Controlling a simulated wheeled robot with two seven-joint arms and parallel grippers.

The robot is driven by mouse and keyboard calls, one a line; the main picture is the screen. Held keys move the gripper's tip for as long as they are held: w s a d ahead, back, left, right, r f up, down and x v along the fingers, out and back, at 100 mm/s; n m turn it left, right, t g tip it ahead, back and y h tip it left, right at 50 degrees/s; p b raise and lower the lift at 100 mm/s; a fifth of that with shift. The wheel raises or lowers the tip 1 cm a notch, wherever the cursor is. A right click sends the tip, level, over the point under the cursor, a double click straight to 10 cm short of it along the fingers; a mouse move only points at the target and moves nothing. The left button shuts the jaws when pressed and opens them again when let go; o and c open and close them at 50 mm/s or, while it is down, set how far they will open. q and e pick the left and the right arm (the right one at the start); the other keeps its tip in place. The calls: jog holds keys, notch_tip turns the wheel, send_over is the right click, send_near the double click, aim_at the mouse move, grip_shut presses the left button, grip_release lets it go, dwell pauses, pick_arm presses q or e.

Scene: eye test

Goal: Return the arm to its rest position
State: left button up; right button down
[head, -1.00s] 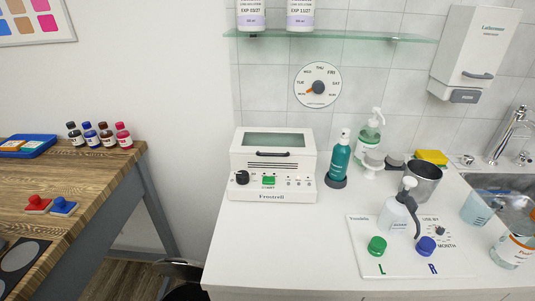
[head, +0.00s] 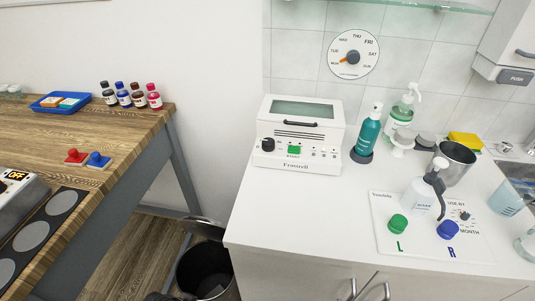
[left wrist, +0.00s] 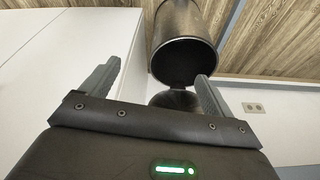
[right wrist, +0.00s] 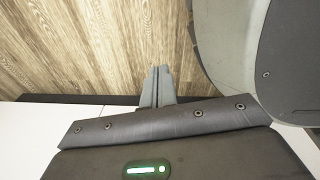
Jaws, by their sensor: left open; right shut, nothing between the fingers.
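My left gripper (left wrist: 159,70) shows in the left wrist view, its two fingers wide apart with nothing between them. A dark metal bin (left wrist: 186,60) is beyond its fingertips. My right gripper (right wrist: 160,70) shows in the right wrist view with its fingers together and nothing held. Wood-pattern floor (right wrist: 95,45) lies beyond it. I make out neither gripper clearly in the head view, so their place relative to the tables cannot be told there.
A white counter (head: 300,215) carries a white device (head: 297,140), bottles and a labelled board (head: 400,240). A wooden table (head: 60,120) stands left. The open bin (head: 208,270) stands on the floor in the gap between them. Cabinet handles (head: 375,291) stick out below the counter.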

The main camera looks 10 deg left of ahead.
pick_arm(q)
notch_tip(320, 180, down, 13)
jog(key=p, duration=0.2)
jog(key=s+a+f+g+p, duration=0.1)
jog(key=s+a+f, duration=0.1)
jog(key=s+f, duration=0.7)
jog(key=s+a+f+g+p, duration=0.1)
jog(key=s+a+f+p, duration=0.1)
jog(key=s+f, duration=0.6)
jog(key=shift+s+a+f+m, duration=0.25)
jog(key=shift+s+f+m, duration=0.1)
jog(key=shift+s, duration=0.4)
pick_arm(e)
jog(key=s+r, duration=0.1)
jog(key=s+a+r, duration=0.2)
jog(key=s, duration=0.1)
jog(key=shift+s+r, duration=0.1)
jog(key=shift+r, duration=0.2)
